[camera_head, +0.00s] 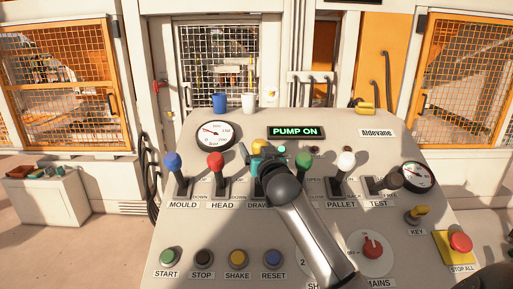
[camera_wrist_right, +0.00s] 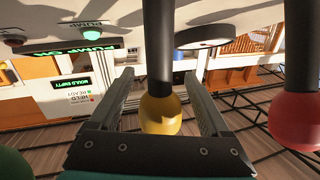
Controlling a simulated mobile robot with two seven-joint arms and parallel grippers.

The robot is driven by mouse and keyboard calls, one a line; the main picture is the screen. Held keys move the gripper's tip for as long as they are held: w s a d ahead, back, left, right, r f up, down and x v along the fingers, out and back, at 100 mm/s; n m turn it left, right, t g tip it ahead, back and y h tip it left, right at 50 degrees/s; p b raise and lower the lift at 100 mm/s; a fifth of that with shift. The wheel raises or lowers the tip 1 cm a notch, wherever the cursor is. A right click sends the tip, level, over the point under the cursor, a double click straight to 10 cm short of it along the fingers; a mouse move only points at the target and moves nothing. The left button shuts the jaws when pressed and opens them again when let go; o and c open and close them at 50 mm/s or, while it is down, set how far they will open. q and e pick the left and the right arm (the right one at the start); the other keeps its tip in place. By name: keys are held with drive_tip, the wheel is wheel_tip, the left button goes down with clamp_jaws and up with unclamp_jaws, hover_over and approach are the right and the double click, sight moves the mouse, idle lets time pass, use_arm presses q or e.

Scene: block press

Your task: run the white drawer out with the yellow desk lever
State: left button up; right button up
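The yellow desk lever (camera_wrist_right: 160,113) has a round yellow knob on a dark shaft. In the head view only a bit of its knob (camera_head: 257,146) shows, above a label whose visible part reads "DRAW". My right gripper (camera_wrist_right: 163,98) is open, with one finger on each side of the knob and a visible gap on both sides. In the head view my right gripper (camera_head: 264,160) is teal, and my arm hides most of the lever and its label. My left gripper is not in view. I cannot make out the white drawer.
A blue lever (camera_head: 172,161) and a red lever (camera_head: 216,161) stand left of my gripper. A green lever (camera_head: 303,160) and a white lever (camera_head: 346,161) stand to the right. A lit "PUMP ON" display (camera_head: 296,132) is behind. Two cups stand at the desk's back edge.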

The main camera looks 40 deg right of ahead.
drive_tip(key=shift+r, duration=0.15)
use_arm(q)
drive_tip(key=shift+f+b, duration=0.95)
use_arm(e)
drive_tip(key=v, duration=1.5)
drive_tip(key=shift+a, duration=0.15)
idle(3.4)
